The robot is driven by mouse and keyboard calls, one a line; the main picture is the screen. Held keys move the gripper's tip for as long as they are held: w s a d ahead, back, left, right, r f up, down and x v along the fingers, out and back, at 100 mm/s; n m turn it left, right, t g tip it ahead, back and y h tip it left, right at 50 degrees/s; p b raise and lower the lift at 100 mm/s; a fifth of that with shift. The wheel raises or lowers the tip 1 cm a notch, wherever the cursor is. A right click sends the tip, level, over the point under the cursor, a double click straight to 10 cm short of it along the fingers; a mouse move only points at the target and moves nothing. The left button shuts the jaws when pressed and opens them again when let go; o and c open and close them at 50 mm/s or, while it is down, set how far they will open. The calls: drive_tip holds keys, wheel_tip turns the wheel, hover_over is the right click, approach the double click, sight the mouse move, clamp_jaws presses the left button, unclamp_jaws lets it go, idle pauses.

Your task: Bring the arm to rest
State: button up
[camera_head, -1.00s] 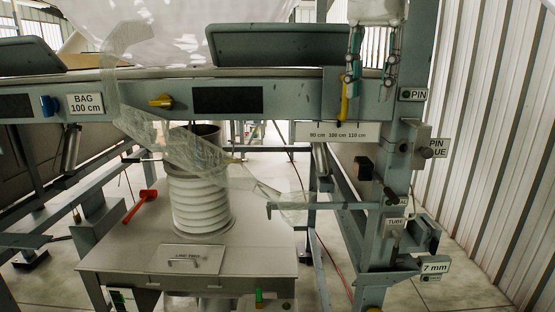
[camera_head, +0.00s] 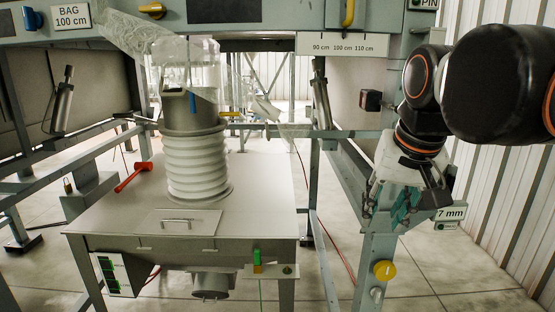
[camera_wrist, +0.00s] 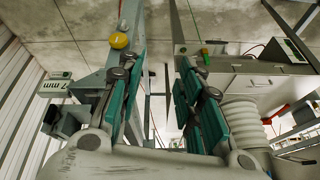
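My gripper (camera_head: 405,205) hangs at the end of my arm at the right, fingers pointing down, in front of the frame's right post. It also shows in the wrist view (camera_wrist: 160,80), with its two green-padded fingers apart and nothing visible between them. It is open and empty. Whether it touches the post cannot be told.
The grey-blue bag frame (camera_head: 268,24) spans the top. A white bellows spout (camera_head: 197,172) stands on the table (camera_head: 115,212), with clear film above it. A red hammer (camera_head: 133,177) lies left of it. A "7 mm" sign (camera_head: 451,213) is close to my gripper.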

drive_tip(key=s+f+t+b, duration=0.1)
drive_tip(key=s+f+b, duration=0.2)
drive_tip(key=f, duration=0.8)
drive_tip(key=s+d+f+n+b, duration=0.1)
drive_tip(key=s+f+b, duration=0.2)
drive_tip(key=f, duration=0.8)
drive_tip(key=s+f+n+t+b, duration=0.1)
drive_tip(key=s+f+b, duration=0.2)
drive_tip(key=f, duration=0.8)
drive_tip(key=shift+s+d+t+b, duration=0.15)
drive_tip(key=shift+d+t+b, duration=0.15)
drive_tip(key=shift+b, duration=0.95)
